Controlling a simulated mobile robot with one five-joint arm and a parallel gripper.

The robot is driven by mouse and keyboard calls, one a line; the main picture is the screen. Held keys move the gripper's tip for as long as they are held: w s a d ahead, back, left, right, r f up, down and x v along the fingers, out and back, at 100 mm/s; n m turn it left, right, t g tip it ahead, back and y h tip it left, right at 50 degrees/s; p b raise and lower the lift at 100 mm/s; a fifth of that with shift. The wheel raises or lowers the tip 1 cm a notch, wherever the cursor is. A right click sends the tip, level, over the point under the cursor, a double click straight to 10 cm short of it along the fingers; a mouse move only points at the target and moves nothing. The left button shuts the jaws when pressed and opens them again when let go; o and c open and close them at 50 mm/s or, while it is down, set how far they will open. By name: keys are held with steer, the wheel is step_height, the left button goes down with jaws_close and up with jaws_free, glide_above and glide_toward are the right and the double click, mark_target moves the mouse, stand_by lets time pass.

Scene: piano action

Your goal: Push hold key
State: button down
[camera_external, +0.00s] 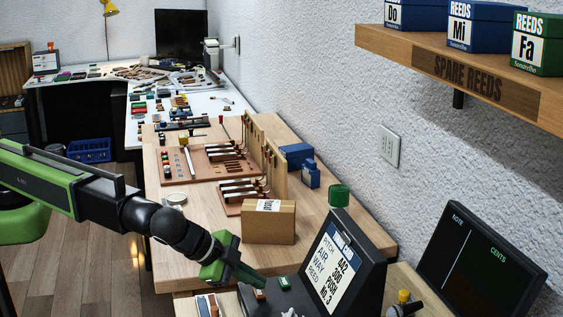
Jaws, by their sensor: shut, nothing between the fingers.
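A black case (376,270) stands open at the bottom centre, its raised lid bearing a white panel (333,266) with lines such as PITCH 442 and PUSH. In its dark lower part are a small green key (284,283), another green piece (290,313) at the picture's bottom edge, and a small orange-brown piece (259,294). No label lets me tell which one is the hold key. My green gripper (260,283) is shut and empty, pointing down to the right. Its tip is just above the orange-brown piece and left of the green key; contact cannot be told.
A cardboard box (268,222) stands behind my gripper on the wooden bench (325,215). A green tin (339,195) is further right. A dark monitor (482,262) marked CENTS stands at right. The SPARE REEDS shelf (465,75) hangs on the wall above.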

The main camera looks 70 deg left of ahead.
mark_target(255, 293)
stand_by(0.4)
steer(key=shift+f+b, duration=0.5)
steer(key=shift+r, duration=0.15)
steer(key=shift+r+p, duration=0.35)
steer(key=shift+p, duration=0.15)
step_height(255, 293, up, 6)
steer(key=p, duration=0.6)
